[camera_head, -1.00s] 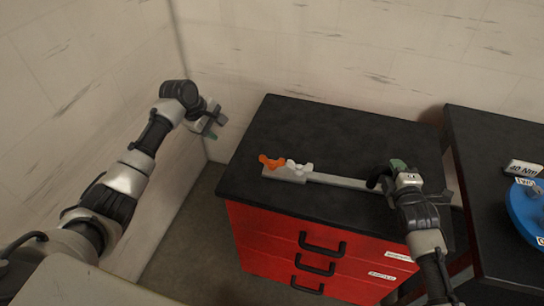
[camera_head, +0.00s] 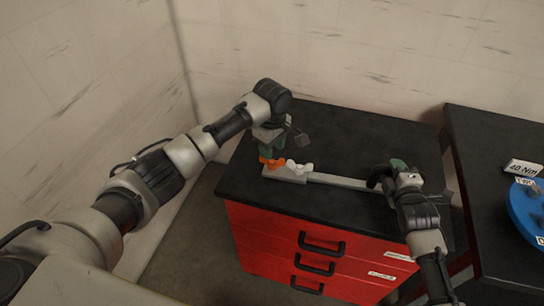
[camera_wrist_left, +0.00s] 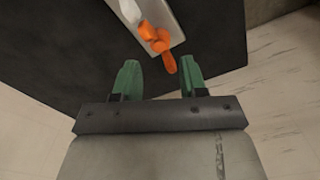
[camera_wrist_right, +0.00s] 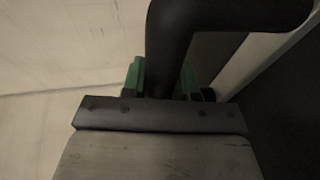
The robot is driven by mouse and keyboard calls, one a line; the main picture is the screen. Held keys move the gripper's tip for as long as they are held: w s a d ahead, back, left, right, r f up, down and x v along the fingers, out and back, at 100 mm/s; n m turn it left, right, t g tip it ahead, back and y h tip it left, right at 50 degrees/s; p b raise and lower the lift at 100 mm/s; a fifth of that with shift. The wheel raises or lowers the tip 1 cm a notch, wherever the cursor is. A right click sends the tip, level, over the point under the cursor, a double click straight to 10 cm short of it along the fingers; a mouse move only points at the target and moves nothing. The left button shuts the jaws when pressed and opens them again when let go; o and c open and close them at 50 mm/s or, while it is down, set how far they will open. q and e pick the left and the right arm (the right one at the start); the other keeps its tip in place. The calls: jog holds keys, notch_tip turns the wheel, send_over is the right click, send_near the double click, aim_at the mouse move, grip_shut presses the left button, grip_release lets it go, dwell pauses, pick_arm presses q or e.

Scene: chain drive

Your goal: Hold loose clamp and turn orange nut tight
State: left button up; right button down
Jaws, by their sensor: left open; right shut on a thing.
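The clamp is a long light-grey bar (camera_head: 340,181) lying on the black top of a red drawer cabinet. The orange wing nut (camera_head: 270,162) sits at its left end, beside a white wing nut (camera_head: 298,167). My left gripper (camera_head: 268,150) is above the left end of the bar. In the left wrist view its green fingers (camera_wrist_left: 158,80) are open and empty, with the orange nut (camera_wrist_left: 158,42) just ahead of them. My right gripper (camera_head: 388,174) is shut on the clamp's black handle (camera_wrist_right: 172,50) at the right end of the bar.
The red cabinet (camera_head: 262,243) has several black drawer handles. A second black table (camera_head: 480,150) at the right holds a blue round object (camera_head: 528,212) and a "40 Nm" label block (camera_head: 522,168). The black top behind the bar is clear.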

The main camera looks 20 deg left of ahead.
aim_at(272, 162)
pick_arm(q)
jog(key=shift+f, duration=2.2)
jog(key=shift+c, duration=0.2)
